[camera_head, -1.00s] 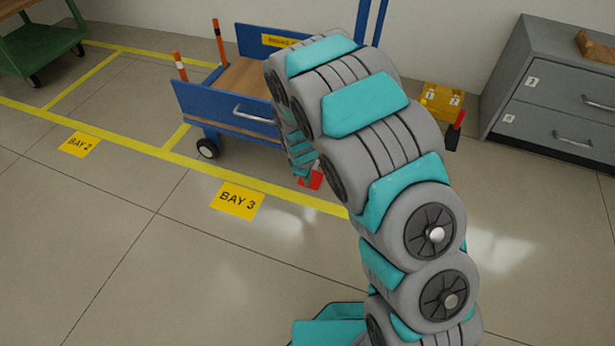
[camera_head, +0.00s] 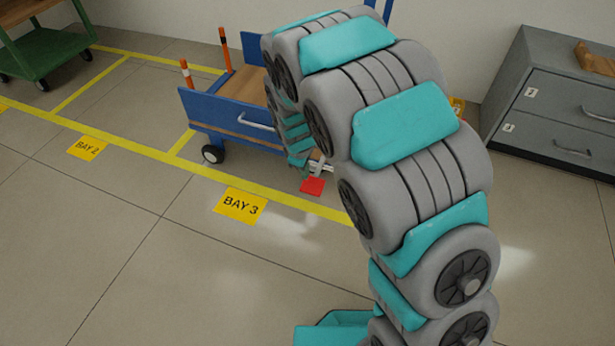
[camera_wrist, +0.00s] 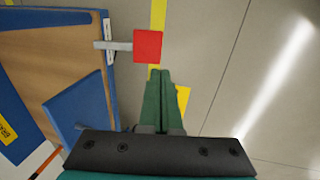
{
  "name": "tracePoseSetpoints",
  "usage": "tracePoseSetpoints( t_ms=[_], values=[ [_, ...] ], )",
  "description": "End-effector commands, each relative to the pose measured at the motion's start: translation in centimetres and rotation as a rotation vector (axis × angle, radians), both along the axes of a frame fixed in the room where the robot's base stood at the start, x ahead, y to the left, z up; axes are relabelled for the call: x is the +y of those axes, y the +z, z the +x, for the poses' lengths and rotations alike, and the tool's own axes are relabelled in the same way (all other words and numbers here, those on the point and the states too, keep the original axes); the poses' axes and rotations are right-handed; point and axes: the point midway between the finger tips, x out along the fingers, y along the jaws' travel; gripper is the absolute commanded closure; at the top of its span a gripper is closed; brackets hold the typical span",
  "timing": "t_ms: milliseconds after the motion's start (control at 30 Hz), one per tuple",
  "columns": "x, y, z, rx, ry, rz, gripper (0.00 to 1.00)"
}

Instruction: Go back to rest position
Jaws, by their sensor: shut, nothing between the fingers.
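My gripper (camera_wrist: 159,75) shows in the wrist view with its two green fingers together and nothing between them. It points down past the edge of the blue cart (camera_wrist: 80,140), just below a red pad (camera_wrist: 148,46) on a metal bracket at the cart's edge. In the head view, my grey and teal arm arches over the right middle, in front of part of the cart (camera_head: 228,122). The red pad (camera_head: 312,186) shows just left of the arm. My fingertips cannot be made out there.
A yellow floor sign reading BAY 3 (camera_head: 240,206) lies by the yellow line. A grey drawer cabinet (camera_head: 550,110) stands at the right, a green cart (camera_head: 40,45) at the upper left. The floor at the front left is clear.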

Motion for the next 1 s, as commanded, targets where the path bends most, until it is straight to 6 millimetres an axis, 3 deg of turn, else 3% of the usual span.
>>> tracePoseSetpoints(
  t_ms=[33, 200, 767, 867, 1000],
  values=[
    [0.2, 1.1, -0.1, -0.005, 0.001, 0.002, 1.00],
    [0.3, 2.3, -0.6, -0.004, 0.000, 0.002, 1.00],
    [0.2, 2.6, -0.7, -0.002, -0.005, 0.002, 1.00],
    [-0.7, 3.8, -1.2, 0.003, -0.038, 0.005, 1.00],
    [-3.7, 7.6, -3.1, 0.021, -0.165, 0.017, 1.00]
  ],
)
